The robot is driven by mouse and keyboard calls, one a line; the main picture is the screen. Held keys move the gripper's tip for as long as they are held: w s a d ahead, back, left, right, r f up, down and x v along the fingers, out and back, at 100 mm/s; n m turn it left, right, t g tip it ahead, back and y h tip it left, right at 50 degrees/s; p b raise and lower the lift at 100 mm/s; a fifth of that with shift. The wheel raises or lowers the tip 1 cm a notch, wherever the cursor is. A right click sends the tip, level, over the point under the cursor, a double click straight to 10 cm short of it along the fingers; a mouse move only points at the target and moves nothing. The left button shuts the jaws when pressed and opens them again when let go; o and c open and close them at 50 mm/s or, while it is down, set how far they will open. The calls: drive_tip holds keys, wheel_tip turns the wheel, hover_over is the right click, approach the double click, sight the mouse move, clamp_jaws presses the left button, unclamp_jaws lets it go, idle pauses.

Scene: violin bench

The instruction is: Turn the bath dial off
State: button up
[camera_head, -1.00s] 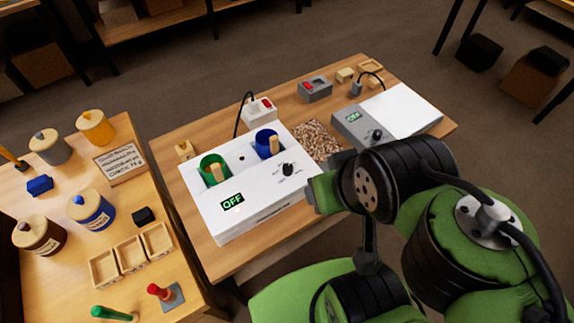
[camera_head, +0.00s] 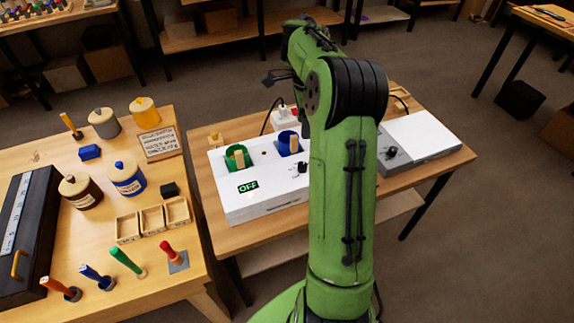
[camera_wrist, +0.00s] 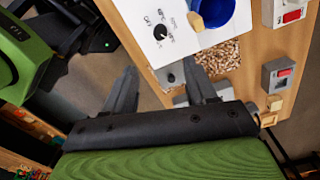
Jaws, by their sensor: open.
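The white bath box (camera_head: 262,206) stands on the middle table, holding a green pot (camera_head: 233,165) and a blue pot (camera_head: 284,148). Its green-lit display (camera_head: 248,187) reads OFF. The black bath dial (camera_head: 302,167) is on its top right and shows in the wrist view (camera_wrist: 160,32) beside printed marks, one reading OFF. I cannot tell exactly where its pointer aims. My gripper (camera_head: 272,77) is raised above and behind the bath, apart from the dial. In the wrist view my gripper (camera_wrist: 160,86) has its fingers spread and empty, with the dial beyond the fingertips.
A grey-and-white unit (camera_head: 420,139) with its own black knob (camera_head: 391,153) stands right of the bath, partly behind my arm. A patch of brown pellets (camera_wrist: 218,56) lies beside the bath. The left table holds jars, a sign (camera_head: 158,143), trays (camera_head: 151,220) and several coloured-handled tools.

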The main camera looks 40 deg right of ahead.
sight(303, 164)
wheel_tip(303, 164, down, 15)
drive_tip(key=b, duration=0.4)
drive_tip(key=shift+f, duration=0.2)
drive_tip(key=shift+r, duration=0.1)
clamp_jaws()
